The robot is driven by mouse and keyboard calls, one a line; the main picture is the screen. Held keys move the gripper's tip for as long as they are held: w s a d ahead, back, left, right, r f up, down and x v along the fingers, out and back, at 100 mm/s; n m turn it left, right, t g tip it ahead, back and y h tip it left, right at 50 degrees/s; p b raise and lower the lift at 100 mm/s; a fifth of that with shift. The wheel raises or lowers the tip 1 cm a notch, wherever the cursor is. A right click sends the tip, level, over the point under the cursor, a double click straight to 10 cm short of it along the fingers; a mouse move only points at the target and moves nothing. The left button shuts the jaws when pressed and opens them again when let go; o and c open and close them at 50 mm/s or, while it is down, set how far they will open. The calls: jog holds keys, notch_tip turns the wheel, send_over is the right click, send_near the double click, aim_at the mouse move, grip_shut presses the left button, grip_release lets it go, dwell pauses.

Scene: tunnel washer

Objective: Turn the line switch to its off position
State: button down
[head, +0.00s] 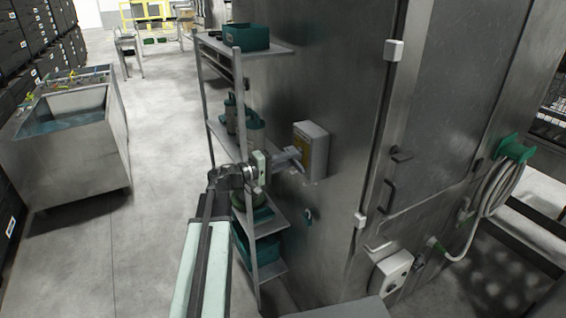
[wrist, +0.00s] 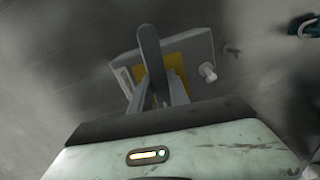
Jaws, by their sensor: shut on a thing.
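The line switch is a light grey box (head: 312,148) on the steel wall of the machine, with a yellow plate on its face. In the wrist view the box (wrist: 201,52) shows tilted, with the yellow plate (wrist: 178,60) behind a dark grey, round-ended handle (wrist: 149,45). The handle points up in that picture. My gripper (head: 297,158) reaches the front of the box from the left. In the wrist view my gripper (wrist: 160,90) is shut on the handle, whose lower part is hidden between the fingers.
A metal shelf rack (head: 212,110) with green bins and bottles stands close beside my arm. A cabinet door with a handle (head: 389,189) and a green hose reel (head: 516,150) are to the right. A water-filled steel tank (head: 75,160) stands left, with clear floor between.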

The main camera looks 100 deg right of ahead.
jog(key=shift+s+a+r+n, duration=0.1)
jog(key=shift+s+r+n, duration=0.15)
jog(key=shift+n, duration=0.15)
jog(key=shift+s+a, duration=0.15)
jog(key=shift+s, duration=0.05)
jog(key=c, duration=1.5)
grip_release()
jog(key=shift+c, duration=0.2)
jog(key=o, duration=0.3)
jog(key=shift+s+a+f, duration=0.1)
jog(key=shift+s, duration=0.25)
jog(key=shift+w, duration=0.3)
jog(key=v, duration=0.7)
jog(key=shift+w, duration=0.35)
